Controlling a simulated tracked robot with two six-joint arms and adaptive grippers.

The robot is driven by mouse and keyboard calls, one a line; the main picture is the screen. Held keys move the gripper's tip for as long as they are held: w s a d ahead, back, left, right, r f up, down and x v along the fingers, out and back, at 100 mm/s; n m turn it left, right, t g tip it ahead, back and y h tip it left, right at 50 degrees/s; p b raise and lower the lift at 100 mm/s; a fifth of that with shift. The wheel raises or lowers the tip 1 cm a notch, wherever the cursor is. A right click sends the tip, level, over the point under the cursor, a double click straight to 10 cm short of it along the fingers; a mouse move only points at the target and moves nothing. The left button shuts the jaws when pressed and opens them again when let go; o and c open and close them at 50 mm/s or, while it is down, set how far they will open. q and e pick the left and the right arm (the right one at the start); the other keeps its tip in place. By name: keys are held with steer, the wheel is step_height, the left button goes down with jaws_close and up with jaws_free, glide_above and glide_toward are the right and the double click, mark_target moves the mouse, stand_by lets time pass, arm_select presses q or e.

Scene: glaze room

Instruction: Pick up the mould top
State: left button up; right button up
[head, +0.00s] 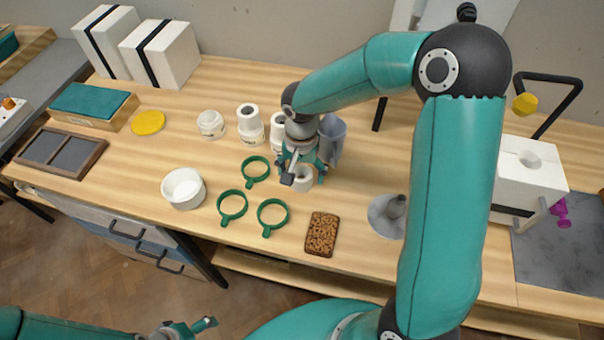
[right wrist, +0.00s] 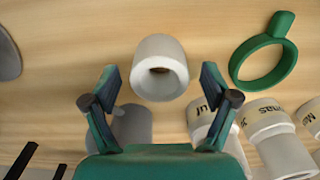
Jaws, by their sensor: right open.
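A small white hollow cylinder (head: 303,179) stands on the wooden table under my right gripper (head: 304,171). In the right wrist view the cylinder (right wrist: 160,50) shows its round opening, just beyond and between the fingertips of my right gripper (right wrist: 158,85). The fingers are apart, with nothing held. I cannot tell for certain which piece is the mould top. A white block with a round hole (head: 515,176) and a dark strap stands at the right, apart from the gripper. My left gripper (head: 188,330) is low at the bottom edge, away from the table; its jaw opening is unclear.
White lettered pots (head: 249,122) and a grey jug (head: 331,138) stand close to my right gripper. Green rings (head: 232,207), a white bowl (head: 183,188), a brown speckled slab (head: 321,235) and a grey funnel (head: 388,214) lie nearer the front. Strapped white blocks (head: 166,54) stand at the back left.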

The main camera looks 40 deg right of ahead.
steer(key=shift+f, duration=0.6)
steer(key=c, duration=1.3)
steer(key=shift+r, duration=0.2)
